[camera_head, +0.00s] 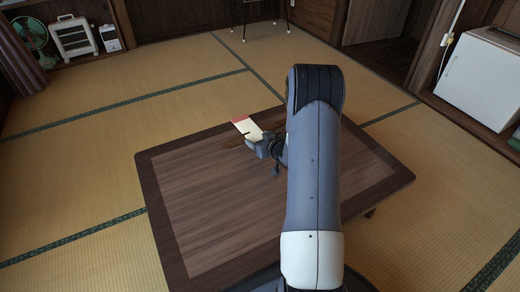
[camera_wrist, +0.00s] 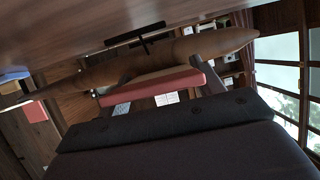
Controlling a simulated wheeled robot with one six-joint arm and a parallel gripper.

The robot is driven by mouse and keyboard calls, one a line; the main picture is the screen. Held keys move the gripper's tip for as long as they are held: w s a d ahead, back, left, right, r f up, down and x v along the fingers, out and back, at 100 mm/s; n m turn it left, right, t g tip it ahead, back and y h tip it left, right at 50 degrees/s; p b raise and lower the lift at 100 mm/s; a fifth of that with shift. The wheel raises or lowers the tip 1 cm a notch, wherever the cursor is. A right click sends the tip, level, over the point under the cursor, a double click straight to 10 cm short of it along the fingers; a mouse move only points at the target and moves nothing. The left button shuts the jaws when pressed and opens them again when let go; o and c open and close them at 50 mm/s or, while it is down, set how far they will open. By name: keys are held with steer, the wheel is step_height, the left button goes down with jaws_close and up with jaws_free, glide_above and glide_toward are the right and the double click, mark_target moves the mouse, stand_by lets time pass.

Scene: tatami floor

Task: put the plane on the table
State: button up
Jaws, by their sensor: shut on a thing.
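The plane (camera_head: 243,127) shows in the head view as a flat white piece with a red end, above the far part of the brown wooden table (camera_head: 200,220). My gripper (camera_head: 262,146) is shut on it near the table's far edge. In the wrist view, a red and white part of the plane (camera_wrist: 150,87) sits between my fingers, and a long tapered brown body with a dark cross-shaped piece lies beyond it. The tabletop (camera_wrist: 60,28) fills the top of that view, close to the plane. Whether they touch is unclear. My arm hides part of the table.
Tatami floor (camera_head: 80,190) surrounds the low table. A green fan (camera_head: 32,36) and a white heater (camera_head: 74,38) stand at the back left. A white cabinet (camera_head: 482,78) stands at the right. The left and near parts of the tabletop are clear.

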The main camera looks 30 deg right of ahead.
steer(key=shift+f+b, duration=0.4)
steer(key=shift+f, duration=1)
steer(key=shift+f, duration=0.15)
steer(key=o, duration=1.1)
steer(key=shift+c, duration=0.2)
steer(key=p+v, duration=0.5)
steer(key=v, duration=0.7)
